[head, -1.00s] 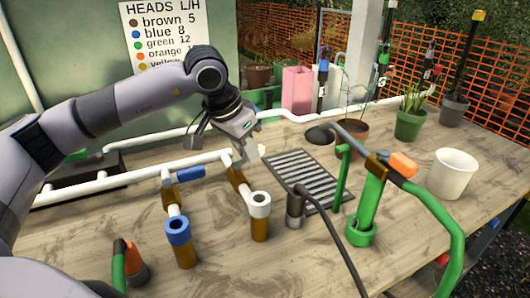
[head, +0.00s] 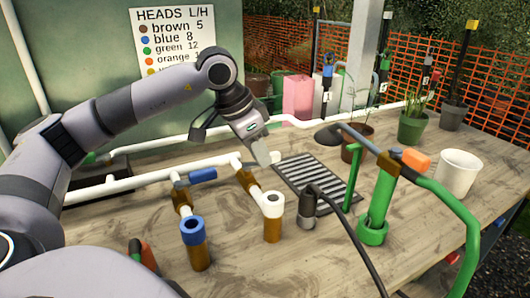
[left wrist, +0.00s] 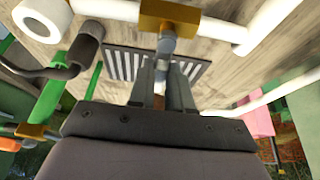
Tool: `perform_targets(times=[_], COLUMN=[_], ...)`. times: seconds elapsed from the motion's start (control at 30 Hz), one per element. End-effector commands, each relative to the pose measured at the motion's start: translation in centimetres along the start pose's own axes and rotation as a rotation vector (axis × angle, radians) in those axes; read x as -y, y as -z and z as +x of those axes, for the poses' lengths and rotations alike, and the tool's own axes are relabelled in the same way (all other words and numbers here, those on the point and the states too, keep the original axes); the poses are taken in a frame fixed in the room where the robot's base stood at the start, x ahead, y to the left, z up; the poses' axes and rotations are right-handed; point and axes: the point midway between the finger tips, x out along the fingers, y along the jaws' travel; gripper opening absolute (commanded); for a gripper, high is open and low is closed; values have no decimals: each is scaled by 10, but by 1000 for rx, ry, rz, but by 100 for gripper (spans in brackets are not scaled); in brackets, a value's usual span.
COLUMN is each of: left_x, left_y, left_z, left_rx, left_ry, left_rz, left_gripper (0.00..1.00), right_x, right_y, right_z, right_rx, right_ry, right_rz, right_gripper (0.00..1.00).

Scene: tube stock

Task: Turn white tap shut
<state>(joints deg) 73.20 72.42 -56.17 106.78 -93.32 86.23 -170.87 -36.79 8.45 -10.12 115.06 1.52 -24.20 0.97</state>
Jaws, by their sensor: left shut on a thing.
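The white tap is a brown valve block (head: 245,181) on a short white pipe with a white-rimmed outlet (head: 272,203). Its block (left wrist: 168,16) is at the top of the left wrist view. A greyish stem and lever runs from the block down between my fingers, across the line of the pipe; most of the lever is hidden. My left gripper (head: 268,157) is just right of and above the block, shut on this lever; its fingers (left wrist: 163,72) show close together in the left wrist view. My right gripper is not in view.
A blue-handled tap (head: 202,174) with a blue-rimmed outlet (head: 193,229) stands close to the left. A dark slatted drain (head: 318,180) lies to the right. The table front is mostly clear.

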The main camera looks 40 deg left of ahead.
Motion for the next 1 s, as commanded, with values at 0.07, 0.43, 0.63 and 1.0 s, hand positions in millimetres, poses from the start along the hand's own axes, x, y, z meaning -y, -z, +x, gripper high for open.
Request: perform_targets(times=[0.07, 0.43, 0.63, 1.0], left_x=[0, 0, 0, 0], left_y=[0, 0, 0, 1], left_z=[-2, -2, -1, -32], left_rx=[-4, -4, -2, -6], left_ry=[2, 1, 1, 2], left_rz=[6, 8, 6, 5], left_gripper=[0, 35, 45, 45], right_x=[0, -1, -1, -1], right_y=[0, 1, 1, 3], right_z=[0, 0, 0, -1], right_rx=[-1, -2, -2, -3], right_ry=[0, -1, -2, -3], right_rz=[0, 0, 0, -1], right_gripper=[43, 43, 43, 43])
